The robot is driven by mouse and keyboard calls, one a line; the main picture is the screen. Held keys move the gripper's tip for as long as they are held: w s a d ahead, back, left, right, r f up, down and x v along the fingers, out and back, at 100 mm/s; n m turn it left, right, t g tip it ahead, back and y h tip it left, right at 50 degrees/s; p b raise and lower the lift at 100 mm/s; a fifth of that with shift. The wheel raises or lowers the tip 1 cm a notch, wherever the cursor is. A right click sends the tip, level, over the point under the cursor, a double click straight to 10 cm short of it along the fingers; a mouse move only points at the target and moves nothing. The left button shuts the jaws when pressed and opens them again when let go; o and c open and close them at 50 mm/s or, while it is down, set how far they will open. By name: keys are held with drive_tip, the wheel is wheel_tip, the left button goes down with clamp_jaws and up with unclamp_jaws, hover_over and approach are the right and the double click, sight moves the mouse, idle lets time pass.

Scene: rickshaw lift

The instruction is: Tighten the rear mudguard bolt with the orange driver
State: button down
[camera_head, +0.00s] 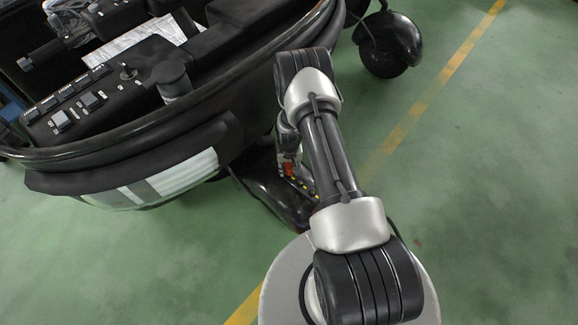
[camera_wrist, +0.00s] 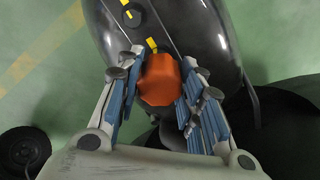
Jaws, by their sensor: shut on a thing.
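My gripper (camera_wrist: 160,88) is shut on the orange driver (camera_wrist: 160,80) in the wrist view, with blue-padded fingers on both sides of its orange handle. The handle is seen end on and hides the driver's tip. Beyond it is a glossy black mudguard (camera_wrist: 200,28) with yellow marks. A dark round spot (camera_wrist: 133,14) between these marks looks like a bolt head. In the head view, a small part of the orange driver (camera_head: 289,169) shows beside the black mudguard (camera_head: 284,206). My arm covers most of the gripper there. I cannot tell whether the driver touches a bolt.
The dark vehicle body with a black rounded rim (camera_head: 110,150) fills the upper left of the head view. A wheel under a black guard (camera_head: 390,45) stands at the upper right. Green floor (camera_head: 490,200) with a yellow line lies open on the right.

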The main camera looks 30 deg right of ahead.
drive_tip(key=shift+f, duration=0.15)
drive_tip(key=m, duration=0.3)
drive_tip(key=shift+m, duration=0.4)
drive_tip(key=shift+r+p, duration=2.05)
drive_tip(key=shift+r, duration=1.5)
